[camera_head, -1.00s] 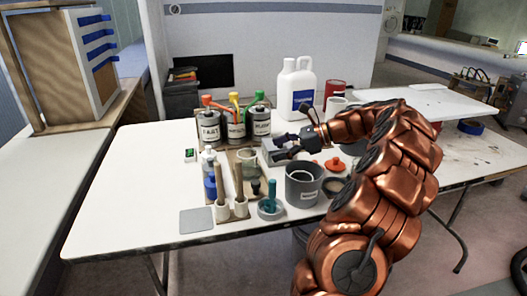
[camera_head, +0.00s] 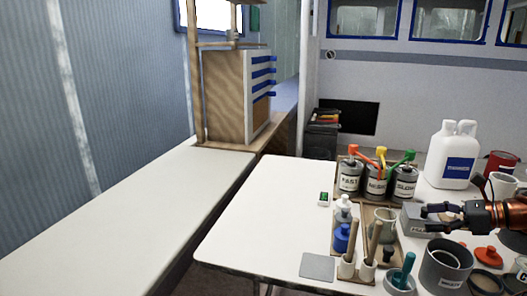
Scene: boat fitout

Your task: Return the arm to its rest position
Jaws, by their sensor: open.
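My gripper (camera_head: 440,217) is at the right edge of the head view, at the end of my copper-coloured arm (camera_head: 498,214). Its dark fingers point left and are apart, with nothing seen between them. It is over the white table, by a grey box (camera_head: 415,219) and behind a dark grey pot (camera_head: 446,267). I cannot tell whether it touches the box. Most of my arm is cut off by the right edge.
The white table (camera_head: 255,215) is bare on its left. Cans with coloured tops (camera_head: 377,183), a white jug (camera_head: 455,155), a red can (camera_head: 500,162) and a tray (camera_head: 340,222) of bottles and brushes crowd its right. A long pale bench (camera_head: 120,225) runs along the left wall.

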